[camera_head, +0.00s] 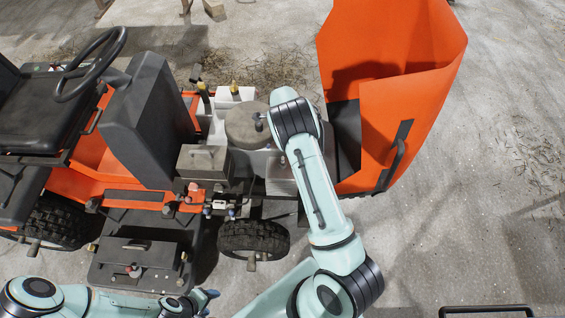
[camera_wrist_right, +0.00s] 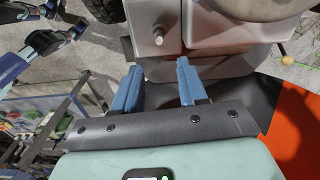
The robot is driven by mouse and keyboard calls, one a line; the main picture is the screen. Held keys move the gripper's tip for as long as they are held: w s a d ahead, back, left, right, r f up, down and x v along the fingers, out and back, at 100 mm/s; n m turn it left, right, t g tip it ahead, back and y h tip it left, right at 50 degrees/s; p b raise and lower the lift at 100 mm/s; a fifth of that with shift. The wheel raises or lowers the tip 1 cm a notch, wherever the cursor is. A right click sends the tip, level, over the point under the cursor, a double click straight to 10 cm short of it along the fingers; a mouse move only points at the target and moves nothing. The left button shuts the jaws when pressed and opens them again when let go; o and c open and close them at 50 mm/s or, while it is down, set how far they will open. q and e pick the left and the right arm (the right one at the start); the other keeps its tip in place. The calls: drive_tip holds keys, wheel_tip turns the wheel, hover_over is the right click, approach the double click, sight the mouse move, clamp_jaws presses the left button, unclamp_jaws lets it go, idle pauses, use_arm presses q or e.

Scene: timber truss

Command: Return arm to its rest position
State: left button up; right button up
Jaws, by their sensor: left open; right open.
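My left gripper (camera_head: 207,297) is low in the head view, with its arm coming in from the left edge. It is open and empty, in front of the tractor's deck. My right arm reaches up over the engine side of the orange ride-on tractor (camera_head: 80,178), and its gripper is hidden in the head view behind its own wrist. In the right wrist view my right gripper (camera_wrist_right: 158,66) shows two blue fingers, apart, with nothing between them. They are close to a pale engine part (camera_wrist_right: 158,38); whether they touch it is unclear.
A large orange hood (camera_head: 390,95) stands open right of the engine, close to my right wrist. The black steering wheel (camera_head: 90,64) and seat are at the left. A front wheel (camera_head: 253,239) is below the engine. Open concrete floor (camera_head: 470,200) lies at the right.

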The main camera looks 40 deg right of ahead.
drive_tip(key=shift+r, duration=0.95)
drive_tip(key=s+a+f+n+y, duration=0.1)
drive_tip(key=s+a+f+n, duration=0.9)
drive_tip(key=s+f, duration=0.45)
drive_tip(key=s+a+n+y, duration=0.2)
drive_tip(key=s+a+n, duration=0.9)
drive_tip(key=a, duration=0.5)
drive_tip(key=s, duration=0.2)
drive_tip(key=shift+s+a+r+y, duration=0.15)
drive_tip(key=shift+s+r+y, duration=0.1)
drive_tip(key=shift+s+y, duration=0.15)
use_arm(q)
drive_tip(key=shift+c, duration=0.3)
